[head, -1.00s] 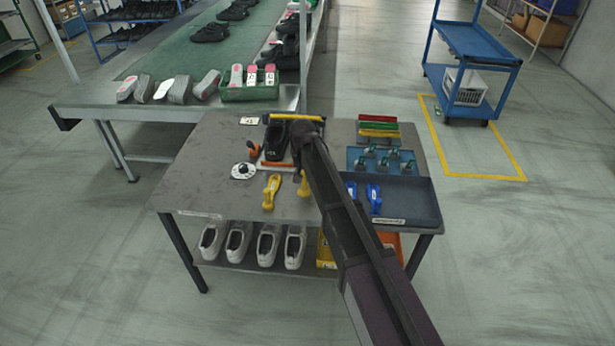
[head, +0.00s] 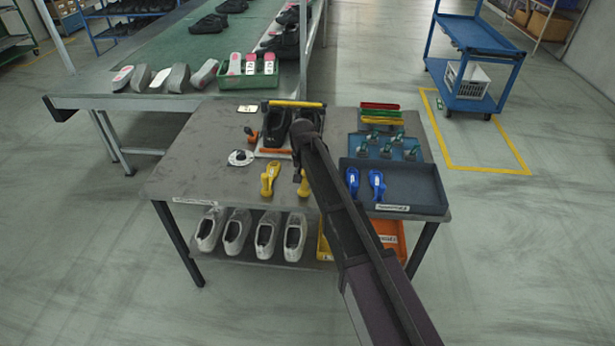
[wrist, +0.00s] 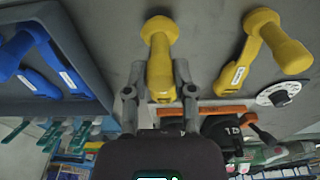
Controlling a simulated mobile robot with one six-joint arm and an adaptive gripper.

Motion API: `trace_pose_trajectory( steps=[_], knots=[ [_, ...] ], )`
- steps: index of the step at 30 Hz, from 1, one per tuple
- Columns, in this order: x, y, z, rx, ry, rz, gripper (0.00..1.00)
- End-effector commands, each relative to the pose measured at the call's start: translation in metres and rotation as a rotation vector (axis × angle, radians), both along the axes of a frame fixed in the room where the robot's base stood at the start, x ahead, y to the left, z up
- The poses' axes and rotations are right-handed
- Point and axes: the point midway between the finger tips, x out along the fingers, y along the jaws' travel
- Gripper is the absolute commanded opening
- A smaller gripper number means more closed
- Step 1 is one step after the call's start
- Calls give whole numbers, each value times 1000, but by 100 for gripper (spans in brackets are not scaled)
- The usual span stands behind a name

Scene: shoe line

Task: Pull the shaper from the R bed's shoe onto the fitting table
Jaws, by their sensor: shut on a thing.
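My gripper (wrist: 158,68) is shut on a yellow shaper (wrist: 161,78), one finger on each side of it. In the head view the held shaper (head: 304,184) shows beside the arm, near the front of the fitting table (head: 200,160); I cannot tell if it touches the top. A second yellow shaper (head: 268,180) lies to its left; it also shows in the wrist view (wrist: 275,45). Behind them two black shoes stand in the beds, the left shoe (head: 275,128) clear and the right shoe (head: 306,115) partly hidden by my arm. No shaper is visible in the right shoe.
A blue-grey tray (head: 428,190) with two blue shapers (head: 376,184) lies right of my arm. Behind it are a blue holder with green-topped pieces and coloured bars (head: 380,113). A white dial (head: 240,158) lies left. Table top further left is bare.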

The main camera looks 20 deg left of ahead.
Motion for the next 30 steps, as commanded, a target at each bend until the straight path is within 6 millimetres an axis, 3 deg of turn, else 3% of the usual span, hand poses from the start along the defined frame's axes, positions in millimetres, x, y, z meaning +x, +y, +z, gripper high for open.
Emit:
trace_pose_trajectory(
  steps=[6, 18, 19, 23, 30],
  knots=[
    [0, 0, -10, 0, 0, 0, 0],
    [0, 0, -11, 0, 0, 0, 0],
    [0, 0, -11, 0, 0, 0, 36],
    [0, 0, -11, 0, 0, -1, 74],
    [0, 0, -11, 0, 0, -1, 74]
  ],
)
